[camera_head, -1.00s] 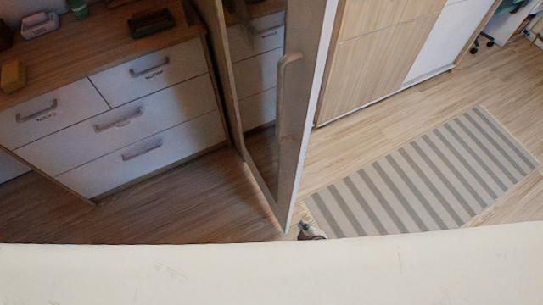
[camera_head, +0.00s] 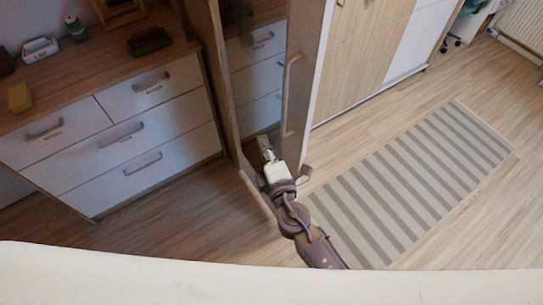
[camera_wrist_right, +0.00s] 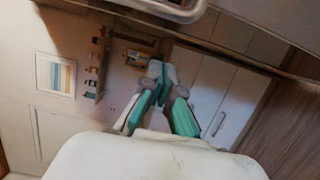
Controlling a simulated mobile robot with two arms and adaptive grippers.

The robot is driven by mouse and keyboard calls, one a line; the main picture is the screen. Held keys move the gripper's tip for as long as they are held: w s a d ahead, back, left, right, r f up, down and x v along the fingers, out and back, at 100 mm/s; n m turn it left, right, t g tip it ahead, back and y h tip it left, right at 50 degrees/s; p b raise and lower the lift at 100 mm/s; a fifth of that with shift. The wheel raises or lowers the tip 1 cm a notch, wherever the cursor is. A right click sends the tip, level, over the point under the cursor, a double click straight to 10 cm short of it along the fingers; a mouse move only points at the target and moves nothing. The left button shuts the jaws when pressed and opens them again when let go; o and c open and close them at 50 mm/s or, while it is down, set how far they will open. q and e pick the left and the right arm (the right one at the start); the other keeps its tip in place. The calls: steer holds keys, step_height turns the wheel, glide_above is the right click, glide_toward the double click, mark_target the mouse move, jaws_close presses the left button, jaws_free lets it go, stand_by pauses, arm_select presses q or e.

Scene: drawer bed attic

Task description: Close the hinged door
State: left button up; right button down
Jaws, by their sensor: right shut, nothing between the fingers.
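The hinged door (camera_head: 307,75) stands open, with a pale wooden frame and a glass or mirror panel (camera_head: 258,75) in which drawer fronts show. Its long vertical handle (camera_head: 287,95) is on the frame at the right of the panel. My right gripper (camera_head: 264,143) is in front of the lower part of the door, below and left of the handle; I cannot tell whether it touches. In the right wrist view its teal-padded fingers (camera_wrist_right: 157,72) are closed together with nothing between them. A grey bar (camera_wrist_right: 170,8) crosses the top of that view. My left gripper is not in view.
A white dresser (camera_head: 110,135) with a wooden top stands left of the door. Behind the door on the right are wooden cabinet fronts (camera_head: 365,50). A striped rug (camera_head: 415,180) lies on the open floor at right.

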steer(key=w+d, duration=0.1)
steer(key=w+d+p, duration=0.1)
steer(key=d, duration=0.1)
steer(key=shift+d, duration=0.15)
steer(key=shift+w, duration=0.1)
